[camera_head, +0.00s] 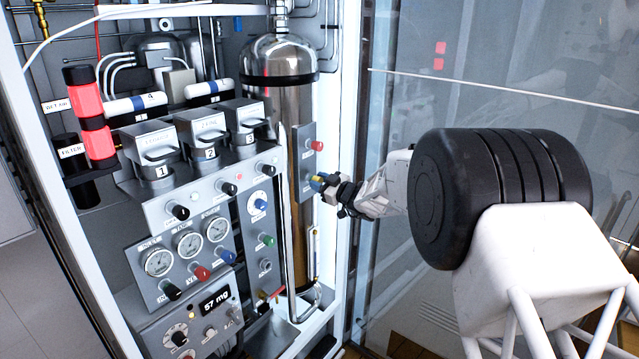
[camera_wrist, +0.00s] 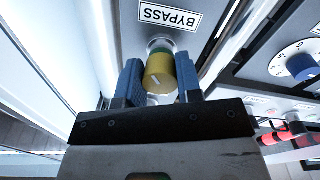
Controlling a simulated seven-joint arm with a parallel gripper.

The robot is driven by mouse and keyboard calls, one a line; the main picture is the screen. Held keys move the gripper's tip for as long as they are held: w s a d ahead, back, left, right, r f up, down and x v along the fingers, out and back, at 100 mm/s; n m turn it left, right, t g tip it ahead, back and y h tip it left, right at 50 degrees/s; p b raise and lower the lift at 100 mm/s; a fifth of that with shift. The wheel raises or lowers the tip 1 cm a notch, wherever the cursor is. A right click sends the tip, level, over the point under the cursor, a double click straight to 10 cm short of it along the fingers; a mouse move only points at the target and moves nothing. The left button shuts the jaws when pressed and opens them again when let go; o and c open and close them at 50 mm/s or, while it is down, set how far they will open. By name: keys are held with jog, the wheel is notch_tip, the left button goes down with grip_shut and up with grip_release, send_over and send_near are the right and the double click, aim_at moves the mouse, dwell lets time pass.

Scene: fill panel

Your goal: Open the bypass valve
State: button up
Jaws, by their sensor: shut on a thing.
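The bypass valve knob (camera_wrist: 160,73) is yellow with a green ring behind it and a pale mark on its face. It sits just below the BYPASS label (camera_wrist: 170,14) in the wrist view. My gripper (camera_wrist: 158,82) has one blue-padded finger on each side of the knob and is shut on it. In the head view my gripper (camera_head: 332,187) reaches from the right to the knob on the narrow grey panel (camera_head: 307,160). There the knob is largely hidden by the fingers, with only a bit of yellow and blue showing.
A red knob (camera_head: 317,146) sits above on the same narrow panel. A tall steel cylinder (camera_head: 279,80) stands behind it. A glass pane (camera_head: 480,90) is at the right.

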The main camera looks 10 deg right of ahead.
jog(key=o, duration=0.9)
jog(key=shift+o, duration=0.2)
jog(key=shift+s+d, duration=0.15)
jog(key=v, duration=0.7)
jog(key=shift+s+d, duration=0.15)
jog(key=shift+s, duration=0.05)
jog(key=s+a+r+m+g+h, duration=0.1)
jog(key=s+a+r+g, duration=0.25)
jog(key=s, duration=0.45)
jog(key=s+a+r+m+g+h, duration=0.1)
jog(key=s+a+r+m+g, duration=0.2)
jog(key=s, duration=0.5)
jog(key=s+a+r+g+h, duration=0.1)
jog(key=s+r+g, duration=0.25)
jog(key=s, duration=0.45)
jog(key=s+d+m+h, duration=0.4)
jog(key=s+h, duration=0.1)
jog(key=s, duration=1)
jog(key=s+d+m+h, duration=0.4)
jog(key=s+m, duration=0.1)
jog(key=s, duration=1)
jog(key=shift+s+d+f+g+h, duration=0.2)
jog(key=shift+s+g+h, duration=0.1)
jog(key=shift+g+h, duration=0.1)
